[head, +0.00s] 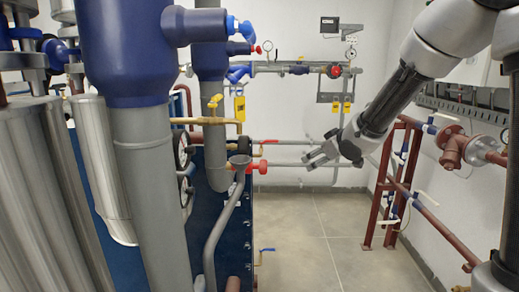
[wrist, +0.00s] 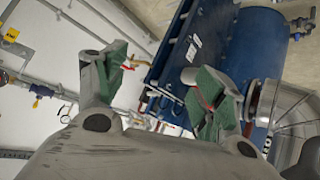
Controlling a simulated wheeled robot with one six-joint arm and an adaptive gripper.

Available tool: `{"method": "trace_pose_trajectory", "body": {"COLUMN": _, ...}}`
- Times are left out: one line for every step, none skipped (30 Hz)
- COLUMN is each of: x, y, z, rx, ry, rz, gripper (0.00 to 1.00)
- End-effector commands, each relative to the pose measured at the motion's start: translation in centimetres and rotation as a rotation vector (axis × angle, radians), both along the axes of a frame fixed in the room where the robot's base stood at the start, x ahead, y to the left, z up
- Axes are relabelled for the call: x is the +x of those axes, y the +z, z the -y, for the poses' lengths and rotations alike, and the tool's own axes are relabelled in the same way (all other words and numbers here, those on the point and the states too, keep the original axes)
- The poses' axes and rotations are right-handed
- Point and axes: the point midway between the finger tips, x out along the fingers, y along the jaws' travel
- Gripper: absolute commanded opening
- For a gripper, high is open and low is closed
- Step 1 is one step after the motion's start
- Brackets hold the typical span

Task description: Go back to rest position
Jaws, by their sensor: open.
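My gripper (head: 312,158) hangs in mid-air at the end of my arm, right of centre in the head view. It points left, towards the valves and pipes, and is apart from them. In the wrist view my gripper (wrist: 160,85) shows two fingers with green pads spread wide apart. Nothing is between them. Behind the fingers, the blue plate exchanger (wrist: 185,50) shows tilted in the picture.
A blue and grey vertical pipe (head: 140,150) stands at left. A red-handled valve (head: 258,167) and a yellow-handled valve (head: 215,101) sit near the exchanger. A red-brown pipe frame (head: 380,190) stands at right. The grey floor (head: 320,235) in the middle is clear.

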Motion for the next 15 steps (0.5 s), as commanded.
{"method": "trace_pose_trajectory", "body": {"x": -2.1, "y": -0.3, "z": 3.3, "rx": -0.064, "ry": -0.084, "rz": -0.069, "gripper": 0.7}}
{"method": "trace_pose_trajectory", "body": {"x": -3.6, "y": -0.7, "z": 5.3, "rx": -0.1, "ry": -0.134, "rz": -0.12, "gripper": 0.7}}
{"method": "trace_pose_trajectory", "body": {"x": -6.0, "y": -0.9, "z": 7.7, "rx": -0.141, "ry": -0.198, "rz": -0.19, "gripper": 0.7}}
{"method": "trace_pose_trajectory", "body": {"x": -8.0, "y": -1.0, "z": 9.3, "rx": -0.165, "ry": -0.24, "rz": -0.243, "gripper": 0.7}}
{"method": "trace_pose_trajectory", "body": {"x": -10.0, "y": -1.0, "z": 10.8, "rx": -0.182, "ry": -0.281, "rz": -0.296, "gripper": 0.7}}
{"method": "trace_pose_trajectory", "body": {"x": -13.0, "y": -1.0, "z": 12.5, "rx": -0.199, "ry": -0.331, "rz": -0.368, "gripper": 0.7}}
{"method": "trace_pose_trajectory", "body": {"x": -15.3, "y": -0.9, "z": 13.5, "rx": -0.205, "ry": -0.363, "rz": -0.42, "gripper": 0.7}}
{"method": "trace_pose_trajectory", "body": {"x": -17.7, "y": -0.7, "z": 14.4, "rx": -0.206, "ry": -0.394, "rz": -0.472, "gripper": 0.7}}
{"method": "trace_pose_trajectory", "body": {"x": -21.0, "y": -0.4, "z": 15.3, "rx": -0.2, "ry": -0.43, "rz": -0.539, "gripper": 0.7}}
{"method": "trace_pose_trajectory", "body": {"x": -23.5, "y": -0.2, "z": 15.8, "rx": -0.189, "ry": -0.454, "rz": -0.587, "gripper": 0.7}}
{"method": "trace_pose_trajectory", "body": {"x": -25.9, "y": 0.2, "z": 16.1, "rx": -0.173, "ry": -0.474, "rz": -0.628, "gripper": 0.7}}
{"method": "trace_pose_trajectory", "body": {"x": -28.7, "y": 0.5, "z": 16.2, "rx": -0.146, "ry": -0.495, "rz": -0.672, "gripper": 0.7}}
{"method": "trace_pose_trajectory", "body": {"x": -30.4, "y": 0.9, "z": 16.3, "rx": -0.124, "ry": -0.509, "rz": -0.692, "gripper": 0.7}}
{"method": "trace_pose_trajectory", "body": {"x": -31.8, "y": 1.2, "z": 16.2, "rx": -0.101, "ry": -0.521, "rz": -0.705, "gripper": 0.7}}
{"method": "trace_pose_trajectory", "body": {"x": -33.2, "y": 1.6, "z": 16.2, "rx": -0.069, "ry": -0.536, "rz": -0.704, "gripper": 0.7}}
